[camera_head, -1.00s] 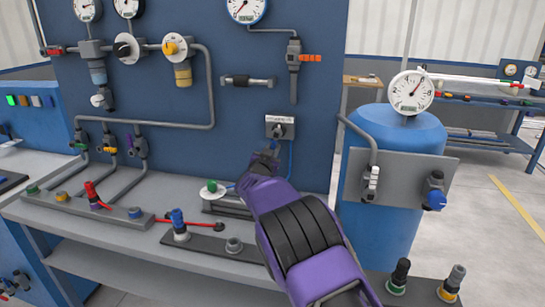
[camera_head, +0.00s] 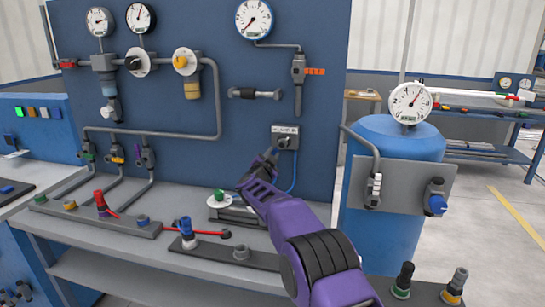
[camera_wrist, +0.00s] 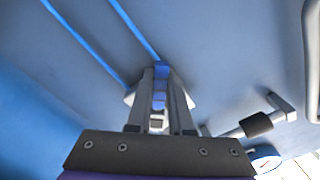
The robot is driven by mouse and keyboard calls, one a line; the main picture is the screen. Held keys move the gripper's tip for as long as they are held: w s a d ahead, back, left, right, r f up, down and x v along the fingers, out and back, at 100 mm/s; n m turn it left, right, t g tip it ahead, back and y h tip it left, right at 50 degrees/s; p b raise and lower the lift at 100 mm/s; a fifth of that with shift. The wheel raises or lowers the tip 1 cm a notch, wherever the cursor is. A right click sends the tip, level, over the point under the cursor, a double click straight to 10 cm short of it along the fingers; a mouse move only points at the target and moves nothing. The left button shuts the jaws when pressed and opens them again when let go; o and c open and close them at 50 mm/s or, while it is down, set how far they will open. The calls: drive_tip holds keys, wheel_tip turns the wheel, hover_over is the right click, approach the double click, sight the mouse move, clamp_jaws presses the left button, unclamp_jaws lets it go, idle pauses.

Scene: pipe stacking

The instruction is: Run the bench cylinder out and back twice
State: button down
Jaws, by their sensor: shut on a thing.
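A grey valve box (camera_head: 285,136) with a white label and a dark switch is mounted low on the blue panel. My gripper (camera_head: 272,156) is at the lower left of this box and is shut on what seems to be its switch lever. In the wrist view, the fingers (camera_wrist: 160,100) are close together against the panel, with blue and grey parts between them; the held part is mostly hidden. The bench cylinder (camera_head: 238,214) lies on the bench below, with a white disc and green knob (camera_head: 220,196) at its left end. My arm hides its right end.
A blue tank (camera_head: 390,210) with a gauge (camera_head: 410,102) stands to the right. Pressure gauges, pipes and valves fill the panel's left and upper parts. Red-handled (camera_head: 102,205) and blue-topped (camera_head: 186,230) fittings stand on the bench. A blue tube (camera_head: 294,172) runs down from the valve box.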

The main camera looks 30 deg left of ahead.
idle(0.3)
drive_tip(key=c, duration=0.8)
unclamp_jaws()
drive_tip(key=shift+s, duration=0.15)
drive_tip(key=v, duration=1.7)
drive_tip(key=shift+s, duration=0.1)
